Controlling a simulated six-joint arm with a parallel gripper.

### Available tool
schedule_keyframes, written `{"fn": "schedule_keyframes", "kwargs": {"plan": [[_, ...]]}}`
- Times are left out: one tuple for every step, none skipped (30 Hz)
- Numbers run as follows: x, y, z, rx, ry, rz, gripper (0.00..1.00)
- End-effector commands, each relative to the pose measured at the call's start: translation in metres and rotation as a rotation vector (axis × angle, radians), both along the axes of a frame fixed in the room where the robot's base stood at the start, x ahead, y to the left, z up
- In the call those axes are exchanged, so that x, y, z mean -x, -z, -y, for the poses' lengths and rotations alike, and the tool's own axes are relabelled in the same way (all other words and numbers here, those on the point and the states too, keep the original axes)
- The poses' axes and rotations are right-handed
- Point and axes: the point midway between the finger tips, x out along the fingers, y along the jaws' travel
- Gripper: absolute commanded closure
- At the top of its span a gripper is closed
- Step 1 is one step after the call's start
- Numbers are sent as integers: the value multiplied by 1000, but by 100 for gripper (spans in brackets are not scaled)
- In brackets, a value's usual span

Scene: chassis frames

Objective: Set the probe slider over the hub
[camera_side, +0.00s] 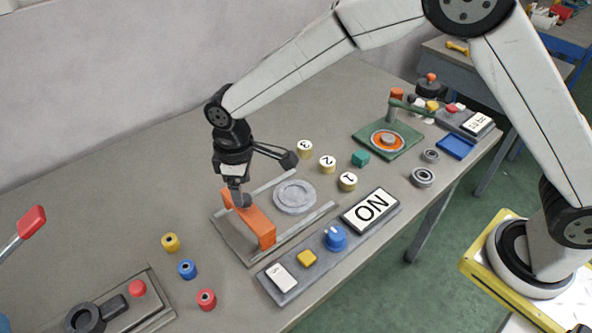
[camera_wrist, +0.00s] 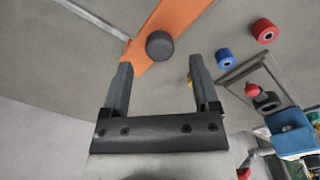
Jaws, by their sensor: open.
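The probe slider (camera_side: 262,228) is an orange bridge across two pale rails, at their left end in the side view. It has a dark round knob (camera_side: 244,201) on top, which also shows in the wrist view (camera_wrist: 160,45). The hub (camera_side: 294,197) is a round grey disc between the rails, to the right of the slider and apart from it. My gripper (camera_side: 237,190) is at the slider's knob, pointing down. In the wrist view my gripper (camera_wrist: 160,61) has its fingers apart, with the knob seen between and just beyond the tips. Whether a finger touches it I cannot tell.
A control panel (camera_side: 328,253) with a blue knob, yellow button and ON display lies in front of the rails. Numbered yellow cylinders (camera_side: 327,164) stand behind the hub. Yellow, blue (camera_side: 187,269) and red spools stand at the front left. A green fixture (camera_side: 388,142) is further right.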

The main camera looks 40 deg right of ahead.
Motion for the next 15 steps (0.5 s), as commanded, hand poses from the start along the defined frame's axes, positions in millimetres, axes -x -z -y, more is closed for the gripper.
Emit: {"fn": "schedule_keyframes", "kwargs": {"plan": [[0,7,0,1,0,-3,22],[0,11,0,1,0,-2,22],[0,14,0,1,0,-1,22],[0,17,0,1,0,-1,22],[0,20,0,1,0,-2,22],[0,23,0,1,0,-1,22],[0,24,0,1,0,-1,22],[0,26,0,0,0,0,22],[0,27,0,0,0,0,22],[0,28,0,0,0,0,22],[0,29,0,0,0,0,22],[0,29,0,0,0,0,22],[0,29,0,0,0,0,22],[0,29,0,0,0,0,22],[0,29,0,0,0,0,22]]}}
